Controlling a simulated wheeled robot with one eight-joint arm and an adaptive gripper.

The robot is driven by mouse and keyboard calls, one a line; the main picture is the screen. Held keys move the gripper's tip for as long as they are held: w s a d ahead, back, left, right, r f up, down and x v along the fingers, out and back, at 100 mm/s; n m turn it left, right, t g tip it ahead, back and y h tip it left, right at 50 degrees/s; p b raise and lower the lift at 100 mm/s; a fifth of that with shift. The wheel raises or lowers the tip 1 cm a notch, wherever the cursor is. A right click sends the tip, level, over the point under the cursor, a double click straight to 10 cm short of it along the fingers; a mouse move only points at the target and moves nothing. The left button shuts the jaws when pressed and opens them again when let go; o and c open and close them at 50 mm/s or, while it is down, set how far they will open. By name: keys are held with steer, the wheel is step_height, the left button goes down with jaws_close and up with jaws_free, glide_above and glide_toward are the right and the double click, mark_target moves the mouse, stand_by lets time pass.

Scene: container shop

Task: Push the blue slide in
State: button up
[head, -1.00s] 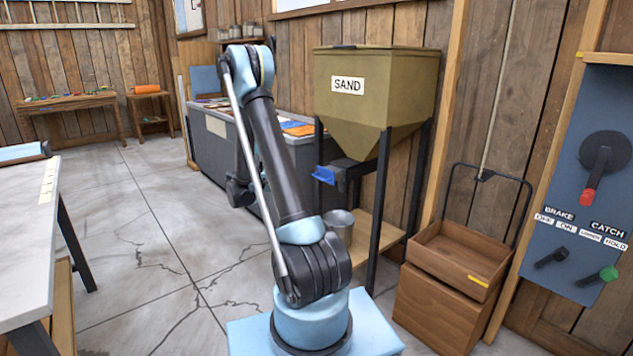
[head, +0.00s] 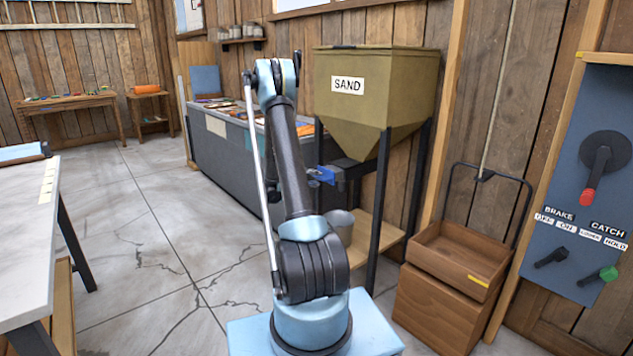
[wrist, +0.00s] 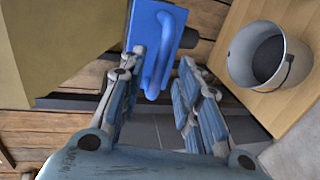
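The blue slide (head: 322,175) sits at the outlet under the olive hopper labelled SAND (head: 375,95). In the wrist view the slide (wrist: 148,20) is a blue plate with a looped blue handle. My gripper (wrist: 163,68) is open, with one finger on each side of the handle. I cannot tell whether either finger touches it. In the head view the gripper is mostly hidden by my arm, close to the slide's left side.
A metal bucket (head: 340,222), dark inside in the wrist view (wrist: 268,58), stands on the wooden shelf (head: 378,238) below the outlet. Dark hopper legs (head: 379,205) flank the outlet. A long grey counter (head: 225,160) stands behind my arm.

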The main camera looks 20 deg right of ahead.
mark_target(329, 174)
steer(key=shift+x, duration=1.35)
jaws_close()
steer(key=x, duration=0.2)
steer(key=r+x, duration=0.1)
steer(key=x, duration=0.4)
steer(key=shift+d+r, duration=0.2)
steer(key=shift+d, duration=0.05)
jaws_free()
